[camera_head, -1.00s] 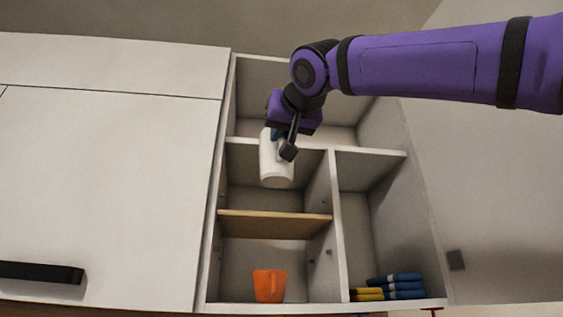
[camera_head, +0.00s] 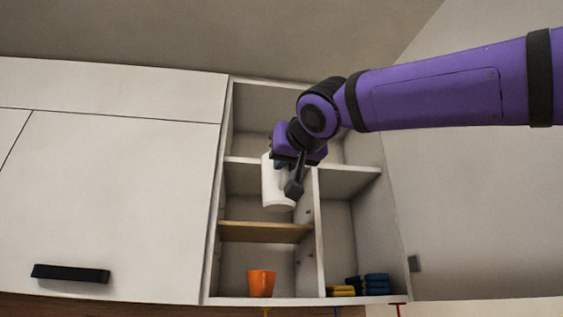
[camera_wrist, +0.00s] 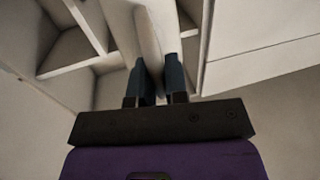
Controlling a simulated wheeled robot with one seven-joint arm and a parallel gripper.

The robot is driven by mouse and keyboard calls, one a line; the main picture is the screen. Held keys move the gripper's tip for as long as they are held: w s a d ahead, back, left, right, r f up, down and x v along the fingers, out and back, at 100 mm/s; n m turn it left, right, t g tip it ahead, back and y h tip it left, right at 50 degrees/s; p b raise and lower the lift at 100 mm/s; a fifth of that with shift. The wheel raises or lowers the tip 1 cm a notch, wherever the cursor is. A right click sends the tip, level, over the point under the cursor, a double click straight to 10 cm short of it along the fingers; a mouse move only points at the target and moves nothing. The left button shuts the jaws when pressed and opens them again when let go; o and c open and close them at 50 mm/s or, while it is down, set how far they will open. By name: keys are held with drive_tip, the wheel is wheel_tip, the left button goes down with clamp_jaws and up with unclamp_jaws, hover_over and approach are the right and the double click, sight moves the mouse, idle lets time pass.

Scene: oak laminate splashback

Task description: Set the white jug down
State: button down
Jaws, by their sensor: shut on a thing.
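The white jug (camera_head: 274,187) is upright or nearly so in the head view, in front of the open cabinet's left column and above the wooden shelf (camera_head: 264,232). My gripper (camera_head: 286,166) is shut on its upper part and hides some of it. In the wrist view, the two dark fingers of my gripper (camera_wrist: 159,80) are on either side of the pale jug (camera_wrist: 150,42). The jug's base appears above the wooden shelf, but I cannot tell how far inside the compartment it is.
An orange mug (camera_head: 261,283) stands in the compartment below the wooden shelf. A vertical divider (camera_head: 319,230) separates the columns. A closed white door (camera_head: 110,200) is on the left. The wooden shelf looks bare.

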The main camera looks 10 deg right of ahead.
drive_tip(key=w+d+f, duration=0.7)
drive_tip(key=f, duration=1.7)
drive_tip(key=w+d+f+y, duration=0.1)
drive_tip(key=w+d+f, duration=0.5)
drive_tip(key=f, duration=1.8)
drive_tip(key=w+d+f+n, duration=0.1)
drive_tip(key=w+d+f, duration=0.6)
drive_tip(key=f, duration=1.7)
drive_tip(key=shift+w+d+g, duration=0.3)
drive_tip(key=shift+w+d, duration=0.05)
drive_tip(key=shift+d, duration=0.4)
